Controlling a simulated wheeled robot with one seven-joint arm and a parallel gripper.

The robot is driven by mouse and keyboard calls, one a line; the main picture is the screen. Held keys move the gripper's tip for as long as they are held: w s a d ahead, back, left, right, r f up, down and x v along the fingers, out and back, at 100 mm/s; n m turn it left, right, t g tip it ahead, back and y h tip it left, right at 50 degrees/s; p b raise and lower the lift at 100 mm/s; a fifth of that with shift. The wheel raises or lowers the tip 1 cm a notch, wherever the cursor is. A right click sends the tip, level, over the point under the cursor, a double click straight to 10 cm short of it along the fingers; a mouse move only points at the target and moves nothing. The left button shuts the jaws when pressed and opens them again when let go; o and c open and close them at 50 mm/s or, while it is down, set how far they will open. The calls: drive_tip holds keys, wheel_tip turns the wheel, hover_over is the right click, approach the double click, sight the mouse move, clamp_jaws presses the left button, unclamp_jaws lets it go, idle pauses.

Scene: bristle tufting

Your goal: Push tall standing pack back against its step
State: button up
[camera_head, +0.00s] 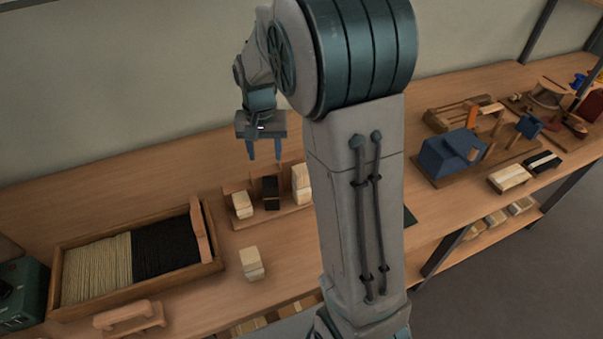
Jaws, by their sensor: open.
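A small wooden stand (283,219) on the bench carries several upright packs. A pale pack (242,205) stands at its left, a black pack (270,190) in the middle, and a taller-looking pale pack (301,182) at the right, beside my arm. I cannot tell whether any of them touches the step behind it. My gripper (264,156) is open and empty, fingers pointing down, above and behind the stand. My arm hides the area right of the stand.
A loose pale block (252,263) stands on the bench in front of the stand. A wooden tray (140,285) of pale and black bristles lies at left. A blue machine (449,154) stands at right. The bench behind the tray is clear.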

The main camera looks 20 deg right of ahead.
drive_tip(key=s+r+n+t, duration=0.1)
drive_tip(key=s+r+n, duration=0.1)
drive_tip(key=s, duration=0.8)
drive_tip(key=s+r+n+t, duration=0.2)
drive_tip(key=s+r, duration=0.3)
drive_tip(key=s, duration=0.6)
drive_tip(key=shift+d, duration=0.2)
drive_tip(key=shift+f, duration=0.1)
drive_tip(key=shift+c, duration=0.9)
drive_tip(key=shift+s+a+n, duration=0.1)
drive_tip(key=shift+n, duration=0.2)
drive_tip(key=shift+c, duration=0.2)
